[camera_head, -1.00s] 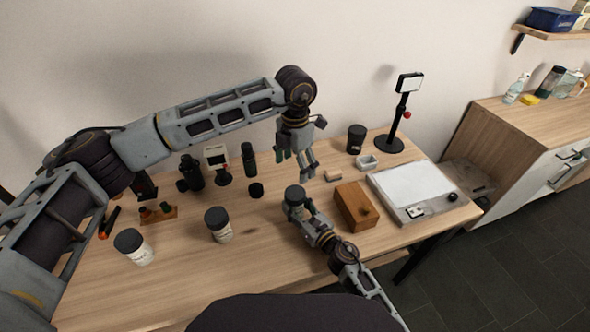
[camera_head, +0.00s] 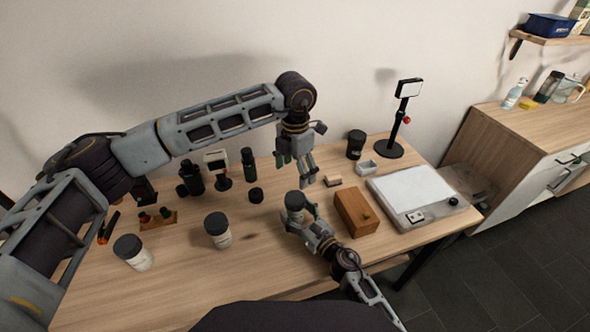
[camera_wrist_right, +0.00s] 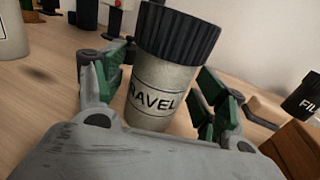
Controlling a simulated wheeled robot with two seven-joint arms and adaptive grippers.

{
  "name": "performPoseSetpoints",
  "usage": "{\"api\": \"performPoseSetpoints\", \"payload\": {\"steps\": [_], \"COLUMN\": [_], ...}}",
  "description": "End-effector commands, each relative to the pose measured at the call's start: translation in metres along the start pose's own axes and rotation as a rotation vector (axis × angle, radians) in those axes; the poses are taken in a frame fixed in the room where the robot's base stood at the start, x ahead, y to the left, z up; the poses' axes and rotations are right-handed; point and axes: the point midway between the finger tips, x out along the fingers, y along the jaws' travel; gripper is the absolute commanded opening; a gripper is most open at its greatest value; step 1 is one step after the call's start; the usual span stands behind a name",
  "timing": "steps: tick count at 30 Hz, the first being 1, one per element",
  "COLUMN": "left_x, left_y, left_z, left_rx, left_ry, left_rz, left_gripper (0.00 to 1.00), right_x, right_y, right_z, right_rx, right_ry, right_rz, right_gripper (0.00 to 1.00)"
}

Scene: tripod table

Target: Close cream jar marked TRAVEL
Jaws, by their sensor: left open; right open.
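The cream jar marked TRAVEL (camera_wrist_right: 152,98) has a pale speckled body; the right wrist view shows "RAVEL" clearly. A black ribbed lid (camera_wrist_right: 180,35) sits on its top; I cannot tell how tightly. The jar also shows in the head view (camera_head: 295,215), upright on the table. My right gripper (camera_head: 299,212) is open, with its green-padded fingers on either side of the jar's body and a gap visible at the right. My left gripper (camera_head: 306,179) is open and empty above the table, just behind the jar.
Two similar black-lidded jars (camera_head: 218,233) (camera_head: 138,258) stand to the left. A low black cylinder (camera_head: 256,195), dark bottles (camera_head: 193,177) and a small stand (camera_head: 218,165) are behind. A wooden box (camera_head: 355,212) is close right, with a white-topped board (camera_head: 415,195) beyond.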

Motion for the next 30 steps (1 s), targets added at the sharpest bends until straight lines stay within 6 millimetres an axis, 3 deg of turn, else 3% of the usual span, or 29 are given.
{"api": "performPoseSetpoints", "payload": {"steps": [30], "left_x": [0.000], "left_y": [0.000], "left_z": [0.000], "left_rx": [0.000], "left_ry": [0.000], "left_rz": [0.000], "left_gripper": [0.80], "right_x": [-0.086], "right_y": [0.000], "right_z": [0.000], "right_rx": [0.002], "right_ry": [0.001], "right_rz": [0.000], "right_gripper": [0.71]}}
